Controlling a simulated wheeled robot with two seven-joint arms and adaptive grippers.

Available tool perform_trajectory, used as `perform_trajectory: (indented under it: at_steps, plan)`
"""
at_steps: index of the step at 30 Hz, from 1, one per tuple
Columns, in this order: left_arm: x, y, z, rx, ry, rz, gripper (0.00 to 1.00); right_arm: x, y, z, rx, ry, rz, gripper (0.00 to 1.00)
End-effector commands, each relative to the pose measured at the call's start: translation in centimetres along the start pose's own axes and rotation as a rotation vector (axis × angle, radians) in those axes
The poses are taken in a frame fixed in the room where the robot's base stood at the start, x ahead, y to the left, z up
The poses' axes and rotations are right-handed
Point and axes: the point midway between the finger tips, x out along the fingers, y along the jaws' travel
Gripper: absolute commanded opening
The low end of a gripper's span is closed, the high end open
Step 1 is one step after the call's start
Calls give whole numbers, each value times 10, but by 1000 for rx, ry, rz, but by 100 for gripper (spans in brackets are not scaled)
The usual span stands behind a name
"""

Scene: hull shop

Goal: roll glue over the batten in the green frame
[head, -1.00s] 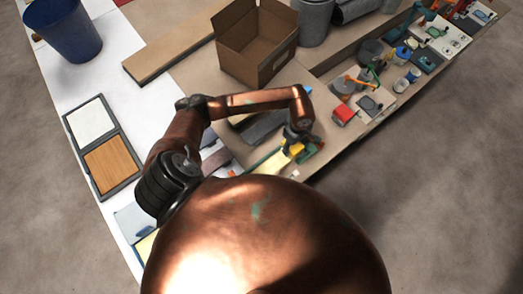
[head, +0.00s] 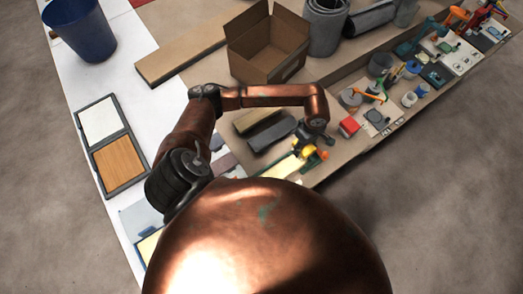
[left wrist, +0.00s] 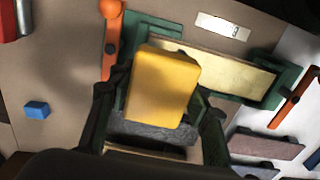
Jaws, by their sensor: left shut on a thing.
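The green frame (left wrist: 288,83) shows in the left wrist view with the pale batten (left wrist: 236,76) lying in it. My left gripper (left wrist: 160,118) is shut on a yellow block-shaped tool (left wrist: 165,85), apparently the glue roller. Its grey part (left wrist: 150,132) shows between the fingers. The tool is over the left part of the frame and hides that end of the batten; whether it touches the wood I cannot tell. In the head view my left gripper (head: 308,146) hangs at the bench's near edge, beside the batten (head: 284,167). My right gripper is not in view.
Orange handles (left wrist: 112,40) stand at both ends of the frame. A cardboard box (head: 262,50), a red block (head: 349,126) and several tools occupy the bench further off.

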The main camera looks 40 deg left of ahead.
Motion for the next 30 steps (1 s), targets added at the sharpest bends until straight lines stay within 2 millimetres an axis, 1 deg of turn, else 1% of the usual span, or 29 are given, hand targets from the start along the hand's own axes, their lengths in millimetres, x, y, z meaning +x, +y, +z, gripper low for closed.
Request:
perform_trajectory:
  at_steps: [1, 3, 10, 30]
  plan:
    - [-6, 0, 0, 0, 0, 2, 1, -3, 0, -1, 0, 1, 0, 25]
    - [-11, 0, -1, 0, 1, 2, 1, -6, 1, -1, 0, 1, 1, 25]
    - [-23, 0, -1, -1, 1, 1, 1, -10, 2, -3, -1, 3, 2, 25]
    - [-25, 0, -2, 8, 0, 1, 1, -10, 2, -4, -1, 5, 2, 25]
